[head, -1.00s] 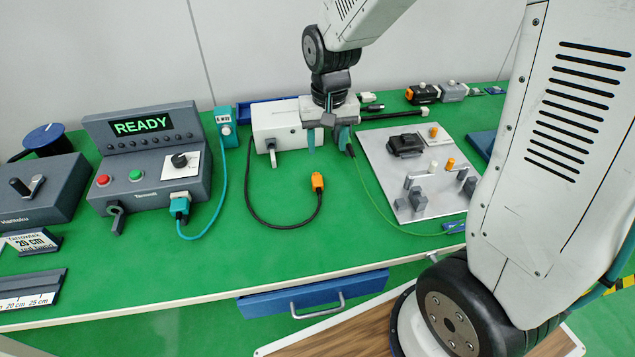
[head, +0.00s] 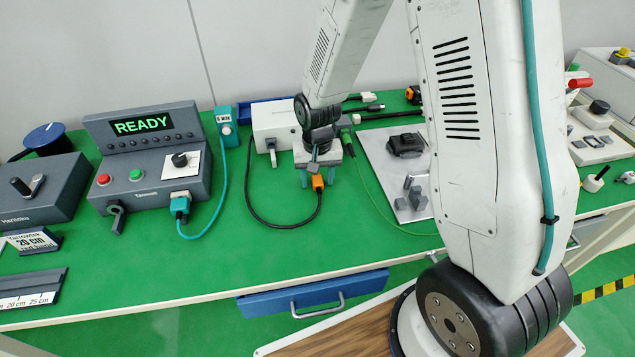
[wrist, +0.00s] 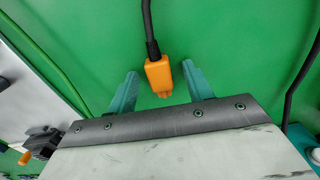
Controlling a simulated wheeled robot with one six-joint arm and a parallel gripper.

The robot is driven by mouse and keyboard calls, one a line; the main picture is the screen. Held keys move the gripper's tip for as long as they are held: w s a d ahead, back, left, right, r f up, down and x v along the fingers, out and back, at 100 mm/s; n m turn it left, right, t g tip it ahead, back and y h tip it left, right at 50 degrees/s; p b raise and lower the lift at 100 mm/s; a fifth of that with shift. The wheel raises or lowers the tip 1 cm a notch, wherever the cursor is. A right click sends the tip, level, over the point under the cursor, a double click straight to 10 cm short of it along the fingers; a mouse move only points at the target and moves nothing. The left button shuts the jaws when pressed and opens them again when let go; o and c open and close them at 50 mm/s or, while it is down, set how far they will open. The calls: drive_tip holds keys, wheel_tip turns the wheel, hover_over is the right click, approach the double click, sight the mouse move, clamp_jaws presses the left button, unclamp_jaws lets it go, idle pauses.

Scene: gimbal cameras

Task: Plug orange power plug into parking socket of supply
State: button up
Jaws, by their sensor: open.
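The orange power plug (head: 318,183) lies on the green bench at the end of a black cable that loops back to the white supply box (head: 275,122). My gripper (head: 318,188) is over the plug with its teal fingers apart. The supply's front is partly hidden by my arm, and I cannot make out the parking socket.
A grey metal plate (head: 385,160) with a black device and small posts stands right of my gripper. A control box (head: 145,155) reading READY, with a teal plug and cable, is at the left. Green bench is clear in front of the plug.

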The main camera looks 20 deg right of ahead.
drive_tip(key=c, duration=1.1)
drive_tip(key=shift+r, duration=0.1)
